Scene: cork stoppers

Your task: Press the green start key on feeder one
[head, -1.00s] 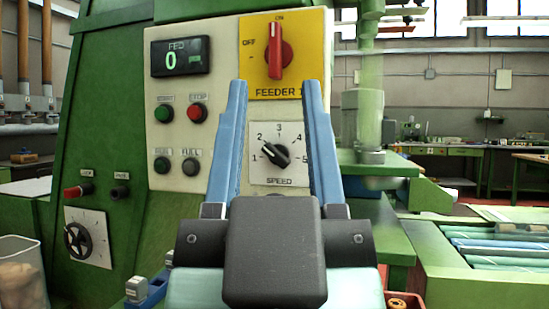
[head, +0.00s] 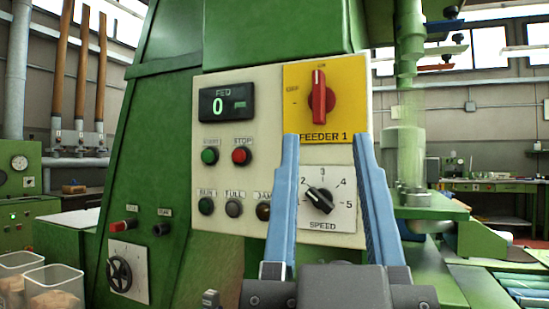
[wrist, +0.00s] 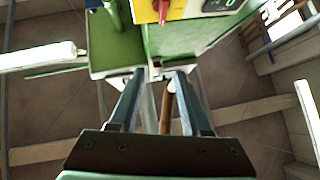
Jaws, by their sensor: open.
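The green start key (head: 209,156) sits on the cream panel (head: 265,80) of feeder one, below the display and left of the red stop key (head: 241,156). The display (head: 226,102) reads 0. The red rotary switch (head: 318,98) on the yellow FEEDER 1 plate (head: 350,80) points up to ON. My gripper (head: 325,140) is open and empty, with its two blue fingers pointing up in front of the panel's lower right. The fingers flank the speed dial (head: 320,198) and are right of the start key. The wrist view shows the open fingers (wrist: 153,75); the start key is not identifiable there.
Below the start key are a RUN lamp (head: 206,206), a FULL lamp (head: 233,208) and a partly hidden amber lamp (head: 263,211). Clear bins of corks (head: 55,290) stand at the bottom left. Green machinery (head: 465,245) is at right.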

